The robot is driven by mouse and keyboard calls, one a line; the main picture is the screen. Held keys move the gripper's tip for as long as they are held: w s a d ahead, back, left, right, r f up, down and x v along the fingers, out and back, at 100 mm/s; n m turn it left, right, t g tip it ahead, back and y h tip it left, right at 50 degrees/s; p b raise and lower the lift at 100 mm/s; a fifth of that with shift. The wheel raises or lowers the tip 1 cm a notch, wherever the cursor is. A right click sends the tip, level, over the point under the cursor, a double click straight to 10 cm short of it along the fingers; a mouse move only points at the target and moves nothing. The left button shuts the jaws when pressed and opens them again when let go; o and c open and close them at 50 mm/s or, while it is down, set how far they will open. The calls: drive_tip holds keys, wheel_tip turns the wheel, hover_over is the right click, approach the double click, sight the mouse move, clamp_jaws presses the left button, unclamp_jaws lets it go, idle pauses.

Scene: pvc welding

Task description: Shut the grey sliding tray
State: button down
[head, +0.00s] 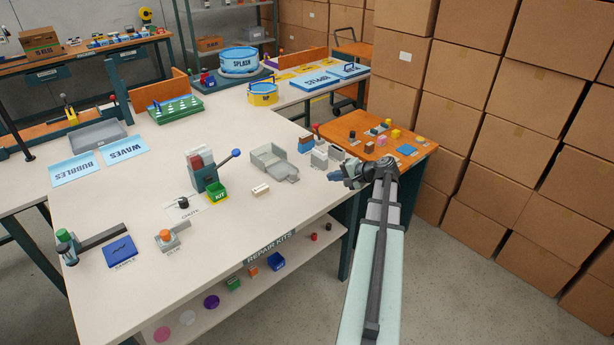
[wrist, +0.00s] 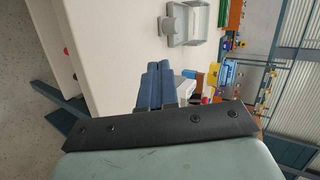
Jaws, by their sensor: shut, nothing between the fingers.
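A grey tray (head: 272,158) sits on the white workbench right of its middle, with a smaller grey tab-like part (head: 292,175) on its near right side. The same tray shows at the top of the wrist view (wrist: 206,42), with the tab part (wrist: 174,22) at its left. My gripper (head: 335,178) is to the right of the tray, near the bench's right edge and apart from the tray. Its blue fingers (wrist: 157,68) are together and hold nothing. How far the tray is slid out is hard to tell.
A larger grey open tray (head: 97,135) lies at the back left. A lever device (head: 203,168) and green KIT box (head: 216,193) stand left of the tray. Grey blocks (head: 320,159) and an orange side table (head: 385,137) lie near my gripper.

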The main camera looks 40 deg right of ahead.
sight(288, 172)
drive_tip(key=shift+w+a, duration=0.25)
drive_tip(key=x, duration=0.9)
drive_tip(key=shift+f, duration=0.1)
drive_tip(key=w, duration=0.3)
drive_tip(key=shift+a+f, duration=0.1)
drive_tip(key=shift+a, duration=0.3)
drive_tip(key=shift+w+a, duration=0.2)
drive_tip(key=shift+w, duration=0.45)
drive_tip(key=w, duration=0.9)
drive_tip(key=shift+d, duration=0.15)
drive_tip(key=shift+w, duration=0.35)
